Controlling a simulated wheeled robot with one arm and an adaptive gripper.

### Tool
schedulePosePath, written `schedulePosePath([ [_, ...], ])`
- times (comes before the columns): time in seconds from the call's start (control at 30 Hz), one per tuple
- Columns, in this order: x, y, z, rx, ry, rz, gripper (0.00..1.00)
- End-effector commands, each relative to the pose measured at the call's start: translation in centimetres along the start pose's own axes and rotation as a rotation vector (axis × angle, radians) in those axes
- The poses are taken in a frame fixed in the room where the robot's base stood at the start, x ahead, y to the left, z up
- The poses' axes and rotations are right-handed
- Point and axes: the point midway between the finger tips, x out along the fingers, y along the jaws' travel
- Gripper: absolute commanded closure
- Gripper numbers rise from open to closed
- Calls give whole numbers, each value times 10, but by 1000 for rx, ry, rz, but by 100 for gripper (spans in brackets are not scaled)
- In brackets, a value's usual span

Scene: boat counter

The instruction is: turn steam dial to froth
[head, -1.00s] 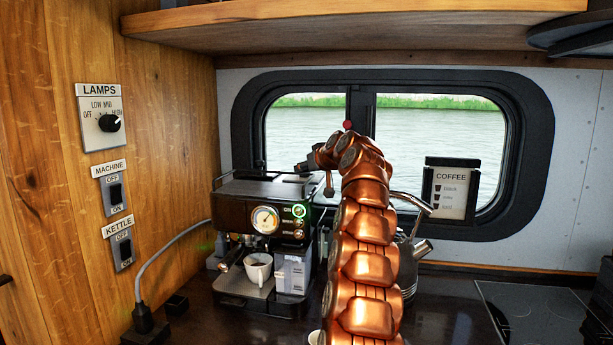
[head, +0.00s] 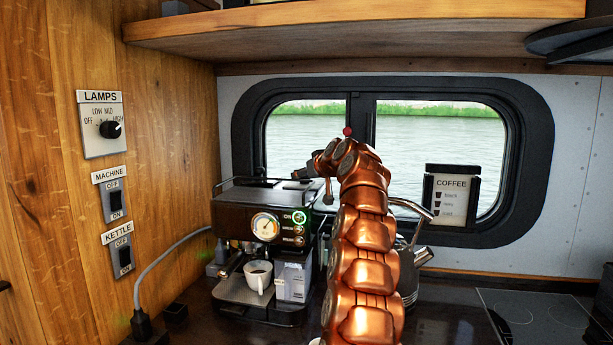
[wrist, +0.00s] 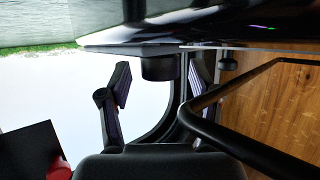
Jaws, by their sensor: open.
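The dark coffee machine (head: 262,225) stands on the counter, with a round gauge and a green-lit button on its front. My gripper (head: 304,172) is just above the machine's top right edge, with the copper arm behind it. In the wrist view my gripper (wrist: 158,72) is open, one finger on each side of a dark stubby knob (wrist: 158,64) under the machine's dark edge. The knob looks like the steam dial. A gap shows beside the left finger; contact on the right is unclear. Its markings are hidden, and I cannot make out the dial in the head view.
A white cup (head: 257,276) stands on the machine's drip tray. A kettle (head: 408,275) is partly hidden behind my arm. A dark bar (wrist: 235,85) crosses the wrist view's right side. Wall switches (head: 115,200) are at left, and a shelf (head: 350,35) hangs overhead.

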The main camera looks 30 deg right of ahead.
Motion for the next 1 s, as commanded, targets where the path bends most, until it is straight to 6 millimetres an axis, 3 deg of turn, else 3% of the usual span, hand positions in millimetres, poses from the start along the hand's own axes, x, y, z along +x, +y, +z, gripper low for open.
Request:
schedulePosePath([
  [0.53, -28, 0, 0, 1, -1, -1, 36],
  [1.0, -71, 1, -1, 1, 2, 1, 36],
])
